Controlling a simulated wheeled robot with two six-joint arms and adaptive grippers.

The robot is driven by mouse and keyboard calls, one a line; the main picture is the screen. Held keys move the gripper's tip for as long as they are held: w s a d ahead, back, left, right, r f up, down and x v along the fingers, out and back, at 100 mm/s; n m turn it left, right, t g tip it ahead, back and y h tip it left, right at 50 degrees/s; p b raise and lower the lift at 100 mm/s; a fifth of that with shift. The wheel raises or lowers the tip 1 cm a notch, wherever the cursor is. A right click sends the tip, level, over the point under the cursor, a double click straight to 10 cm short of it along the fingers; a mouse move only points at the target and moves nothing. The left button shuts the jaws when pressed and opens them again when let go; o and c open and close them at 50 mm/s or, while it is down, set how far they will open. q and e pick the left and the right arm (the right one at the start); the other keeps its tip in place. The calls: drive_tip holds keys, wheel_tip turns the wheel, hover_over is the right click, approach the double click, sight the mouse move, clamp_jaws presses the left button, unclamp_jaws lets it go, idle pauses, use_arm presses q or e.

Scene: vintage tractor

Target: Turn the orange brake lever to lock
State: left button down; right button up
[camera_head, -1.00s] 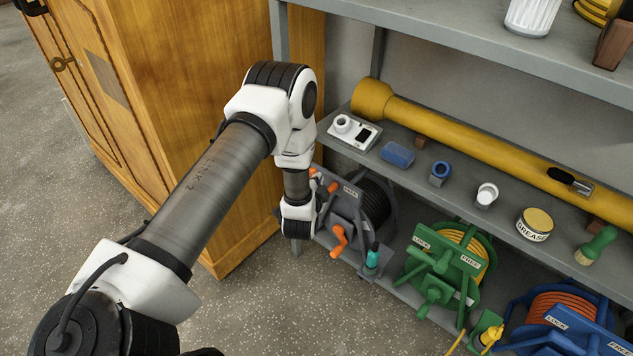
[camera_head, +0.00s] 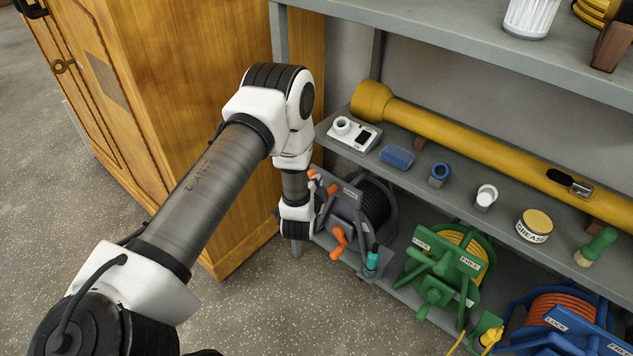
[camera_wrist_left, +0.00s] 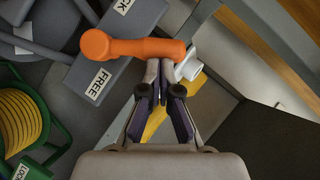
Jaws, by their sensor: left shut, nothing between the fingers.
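The orange brake lever (camera_wrist_left: 130,49) lies across the upper middle of the left wrist view. Its round end is at left, between the white LOCK label (camera_wrist_left: 123,5) and the FREE label (camera_wrist_left: 98,85) on a grey plate. My left gripper (camera_wrist_left: 166,72) is shut and empty, its fingertips at the lever's right part. I cannot tell whether they touch it. My right gripper is not in view.
A green reel (camera_head: 440,275) and a blue reel (camera_head: 560,315) stand right of the grey one. A teal-handled tool (camera_head: 372,258) is close in front of it. The wooden cabinet (camera_head: 200,100) is close on the left. The shelf above (camera_head: 460,185) holds small items.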

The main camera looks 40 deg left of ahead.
use_arm(q)
drive_tip(key=shift+a, duration=0.2)
drive_tip(key=a+f+n+g+h, duration=0.1)
drive_tip(key=a+f+n+h, duration=0.3)
drive_tip(key=a+n+h, duration=0.1)
drive_tip(key=shift+w+a+n+g+h, duration=0.2)
drive_tip(key=shift+n+g+h, duration=0.2)
drive_tip(key=shift+h, duration=0.1)
idle(0.5)
drive_tip(key=shift+f, duration=0.1)
idle(0.6)
